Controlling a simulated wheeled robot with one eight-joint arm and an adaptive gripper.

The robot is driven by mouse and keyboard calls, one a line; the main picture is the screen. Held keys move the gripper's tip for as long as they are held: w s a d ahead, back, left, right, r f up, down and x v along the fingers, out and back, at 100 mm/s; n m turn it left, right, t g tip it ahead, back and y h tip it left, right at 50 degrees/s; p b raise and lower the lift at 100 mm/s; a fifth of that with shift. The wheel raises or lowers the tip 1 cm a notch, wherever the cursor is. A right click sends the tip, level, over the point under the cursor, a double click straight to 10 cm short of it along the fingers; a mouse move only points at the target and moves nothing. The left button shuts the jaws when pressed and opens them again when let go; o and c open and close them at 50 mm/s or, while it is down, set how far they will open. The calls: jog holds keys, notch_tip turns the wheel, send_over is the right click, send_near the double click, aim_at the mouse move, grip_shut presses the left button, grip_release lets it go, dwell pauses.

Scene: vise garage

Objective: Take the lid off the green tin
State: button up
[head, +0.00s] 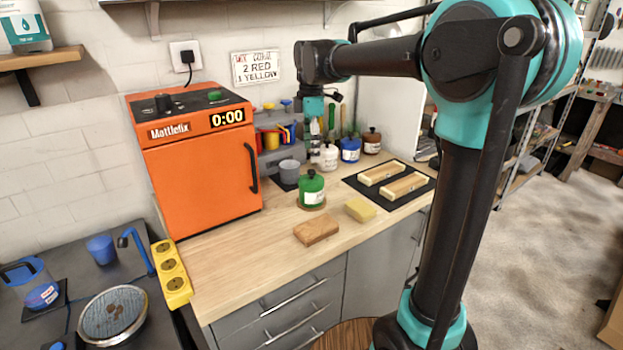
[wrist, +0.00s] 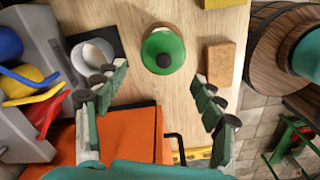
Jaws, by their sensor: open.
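The green tin (head: 312,191) stands upright on a round wooden coaster on the workbench, with its lid on. In the wrist view its green lid (wrist: 163,52) with a dark knob shows from above, ahead of my fingers. My gripper (wrist: 155,105) is open and empty, its two fingers spread wide. The lid lies beyond the fingertips and between their lines, apart from both. In the head view the gripper hangs above the back of the bench, and its fingers are hard to make out there.
A brown block (head: 317,229) and a yellow sponge (head: 360,208) lie in front of the tin. A grey cup (head: 289,171) stands behind left. White, blue and brown tins stand behind right. The orange oven (head: 200,165) is at left, a black mat (head: 419,187) at right.

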aim_at(311, 171)
jog(key=shift+s+f, duration=0.15)
jog(key=shift+f, duration=1.75)
jog(key=shift+s+f, duration=0.15)
jog(key=shift+f, duration=1.7)
jog(key=c, duration=1.2)
